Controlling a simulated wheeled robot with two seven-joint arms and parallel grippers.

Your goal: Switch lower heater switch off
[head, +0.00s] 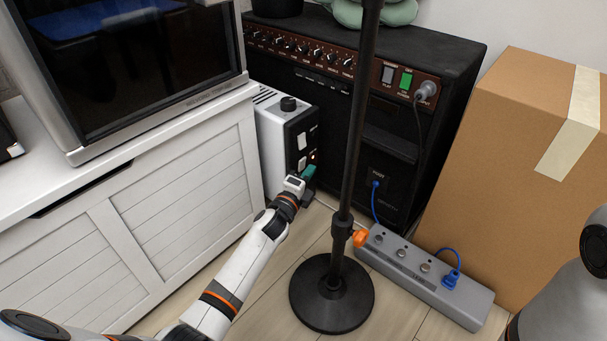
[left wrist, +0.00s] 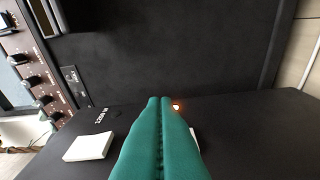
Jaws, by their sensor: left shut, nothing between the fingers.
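The heater (head: 272,140) is a white box with a black front panel and a dark knob on top. Its panel carries a white upper switch (head: 302,141) and a white lower switch (head: 301,163), with an orange light (head: 314,156) glowing beside them. My left gripper (head: 309,172) has teal fingers, shut and empty, close to the panel by the lower switch. In the left wrist view the fingers (left wrist: 160,135) cover most of the lower switch (left wrist: 195,138); the upper switch (left wrist: 90,146) is clear. I cannot tell whether they touch the panel. My right gripper is out of view.
A black stand (head: 332,292) with a round base and upright pole stands right of my left gripper. The black amplifier (head: 440,60) is behind the heater. A grey power strip (head: 420,275) lies before a cardboard box (head: 530,150). A white cabinet (head: 190,190) borders the left.

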